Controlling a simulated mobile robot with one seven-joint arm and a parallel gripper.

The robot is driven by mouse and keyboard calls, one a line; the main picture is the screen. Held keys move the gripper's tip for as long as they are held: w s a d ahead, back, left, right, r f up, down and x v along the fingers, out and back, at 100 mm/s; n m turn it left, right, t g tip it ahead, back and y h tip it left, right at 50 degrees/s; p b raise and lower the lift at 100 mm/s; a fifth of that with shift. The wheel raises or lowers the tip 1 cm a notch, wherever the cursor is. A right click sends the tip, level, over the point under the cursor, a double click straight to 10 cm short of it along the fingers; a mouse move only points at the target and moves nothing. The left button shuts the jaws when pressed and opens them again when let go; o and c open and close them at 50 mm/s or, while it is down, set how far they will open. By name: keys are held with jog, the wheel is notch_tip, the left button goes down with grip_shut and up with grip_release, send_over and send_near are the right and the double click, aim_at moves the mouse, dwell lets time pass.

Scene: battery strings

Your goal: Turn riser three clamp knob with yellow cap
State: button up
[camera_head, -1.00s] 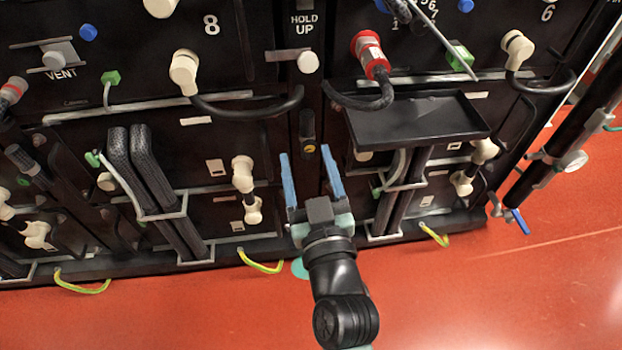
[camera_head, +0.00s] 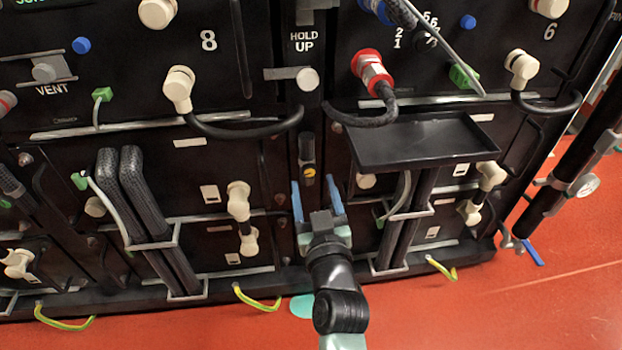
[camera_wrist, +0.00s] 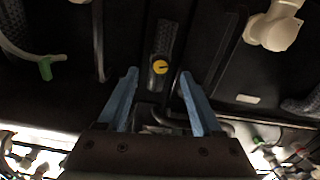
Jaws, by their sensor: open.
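The black clamp knob with a yellow cap (camera_head: 309,173) sits low on the dark vertical riser below the HOLD UP label. A dark mark crosses the yellow face. In the wrist view the yellow cap (camera_wrist: 160,66) lies just beyond the fingertips, near the middle of the gap. My gripper (camera_head: 316,184) is open, its two blue fingers pointing up toward the knob, one on each side in the picture. In the wrist view my gripper (camera_wrist: 158,72) holds nothing between its fingers. Whether either finger touches the knob cannot be told.
A black tray (camera_head: 420,158) juts out right of the riser. Cream connectors (camera_head: 239,200) stand to the left, and a black cable (camera_head: 250,132) loops above. A red connector (camera_head: 371,70) is at upper right.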

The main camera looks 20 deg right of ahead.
aim_at(310, 172)
jog(key=shift+b+x, duration=0.3)
jog(key=shift+x, duration=1.35)
grip_shut()
